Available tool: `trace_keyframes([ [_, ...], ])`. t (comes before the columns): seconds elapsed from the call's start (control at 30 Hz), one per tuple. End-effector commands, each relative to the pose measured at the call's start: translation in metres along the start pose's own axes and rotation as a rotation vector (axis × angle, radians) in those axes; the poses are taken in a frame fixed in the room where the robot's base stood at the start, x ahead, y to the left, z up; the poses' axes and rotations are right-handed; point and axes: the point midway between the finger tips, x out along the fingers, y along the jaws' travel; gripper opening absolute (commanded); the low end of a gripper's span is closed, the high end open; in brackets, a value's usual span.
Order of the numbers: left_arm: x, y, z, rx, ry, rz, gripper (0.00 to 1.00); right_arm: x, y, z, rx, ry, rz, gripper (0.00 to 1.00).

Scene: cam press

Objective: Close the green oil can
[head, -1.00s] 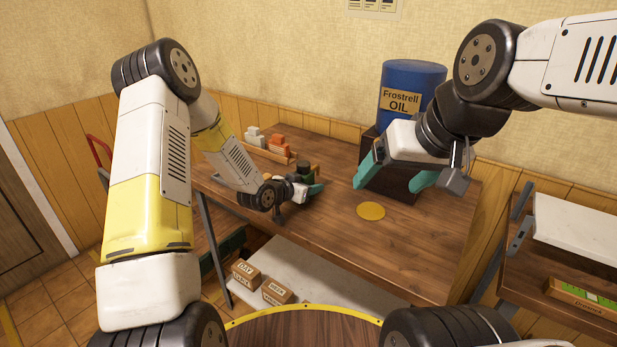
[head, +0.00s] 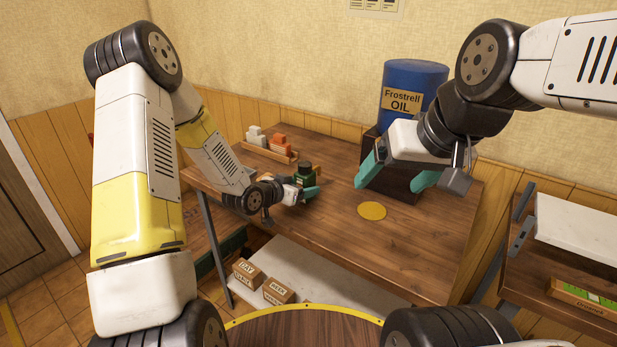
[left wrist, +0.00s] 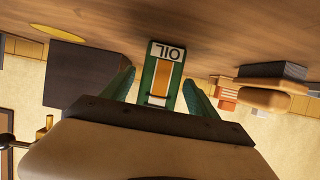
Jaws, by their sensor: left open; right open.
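The green oil can (head: 299,181) stands on the wooden table, partly hidden behind my left gripper (head: 311,190). A dark round top (head: 305,167) shows above it. In the left wrist view, which is upside down, the can (left wrist: 177,80) shows a white and orange label reading OIL. It lies between the two open teal fingers, with slight gaps on both sides. The can's upper end is hidden there, so I cannot tell the lid's state. My right gripper (head: 396,177) is open and empty above the table's right part.
A blue Frostrell oil drum (head: 411,85) stands on a dark box (head: 388,185) at the back right. A yellow disc (head: 372,211) lies on the table (head: 345,250). A tray (head: 270,152) with white and orange items is at the back left. Clear tabletop lies in front.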

Motion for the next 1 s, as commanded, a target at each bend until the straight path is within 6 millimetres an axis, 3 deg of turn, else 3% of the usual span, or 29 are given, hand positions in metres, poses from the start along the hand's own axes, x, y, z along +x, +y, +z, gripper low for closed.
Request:
trace_keyframes([
  [0.1,-0.027,-0.001,0.000,0.000,-0.001,-0.003,0.69,0.000,0.000,0.000,0.000,0.000,0.000,0.83],
  [0.33,-0.062,-0.001,0.000,0.000,0.000,-0.002,0.69,0.000,0.000,0.000,0.000,0.000,0.000,0.83],
  [1.0,-0.075,-0.005,-0.006,0.015,-0.029,-0.020,0.69,0.000,0.000,0.000,0.000,0.000,0.000,0.83],
])
